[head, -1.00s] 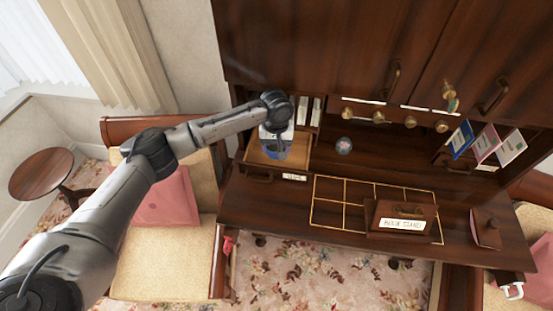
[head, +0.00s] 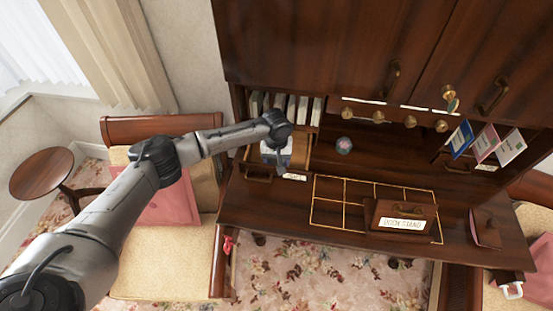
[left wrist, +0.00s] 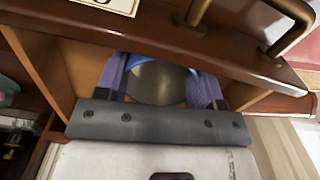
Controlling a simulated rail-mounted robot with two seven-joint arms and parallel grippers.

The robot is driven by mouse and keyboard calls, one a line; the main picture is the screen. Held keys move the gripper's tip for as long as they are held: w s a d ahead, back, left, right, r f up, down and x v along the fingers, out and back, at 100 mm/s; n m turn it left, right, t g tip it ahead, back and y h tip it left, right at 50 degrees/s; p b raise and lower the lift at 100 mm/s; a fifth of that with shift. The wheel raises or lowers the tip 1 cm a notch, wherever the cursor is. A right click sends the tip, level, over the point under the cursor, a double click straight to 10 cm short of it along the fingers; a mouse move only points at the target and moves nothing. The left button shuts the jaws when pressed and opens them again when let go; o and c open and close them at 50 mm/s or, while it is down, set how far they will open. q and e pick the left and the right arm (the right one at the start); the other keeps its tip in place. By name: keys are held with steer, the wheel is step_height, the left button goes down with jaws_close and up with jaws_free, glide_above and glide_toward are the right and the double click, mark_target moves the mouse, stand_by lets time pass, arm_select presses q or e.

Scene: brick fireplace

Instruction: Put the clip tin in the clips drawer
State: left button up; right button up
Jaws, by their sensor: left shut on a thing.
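The open drawer (head: 302,151) sticks out at the left end of the desk, with a handle on its front and a small white label (head: 294,177) whose text I cannot read. The drawer also shows in the left wrist view (left wrist: 84,68). My left gripper (head: 275,161) is over the drawer, pointing down into it. In the left wrist view, my left gripper (left wrist: 162,88) is shut on the clip tin (left wrist: 158,84), a round, dull metal thing with blue at its edge. The tin is between the drawer walls; I cannot tell whether it touches the bottom. My right gripper is not in view.
White-spined books (head: 291,108) stand behind the drawer. A small round thing (head: 344,145) is on the desk. A gold grid (head: 345,202) and a labelled wooden box (head: 402,217) are to the right. Upper cabinet doors (head: 330,45) hang above.

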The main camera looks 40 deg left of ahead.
mark_target(277, 163)
arm_select(q)
steer(key=shift+f, duration=0.1)
steer(key=o, duration=1)
steer(key=shift+c, duration=0.2)
steer(key=shift+r, duration=3.9)
